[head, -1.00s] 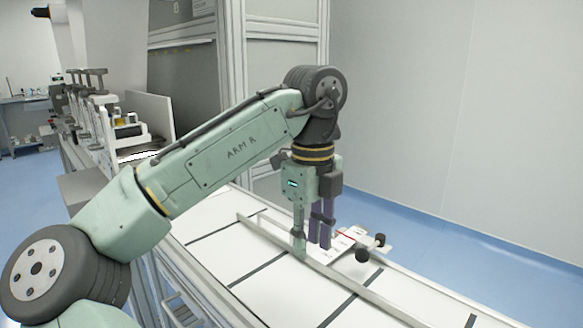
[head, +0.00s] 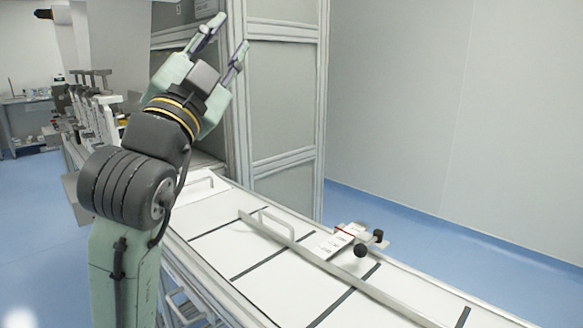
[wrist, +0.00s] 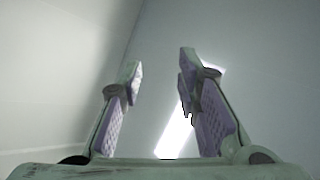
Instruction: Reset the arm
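My gripper (head: 222,45) is raised in the upper middle of the head view, in front of the grey cabinet, with its fingers pointing up. Its two fingers are spread apart with nothing between them. In the wrist view my gripper (wrist: 158,85) also shows open and empty, with pale wall or ceiling and a bright light strip behind the fingers. My arm stands folded upright at the left of the head view, clear of the table.
A long white table (head: 240,250) with dark strips runs below. A metal rail (head: 310,258) crosses it, with a handle (head: 275,222) beside it. A small plate device with black knobs (head: 360,249) sits by the rail. The tall cabinet (head: 283,110) stands behind; machinery is at left.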

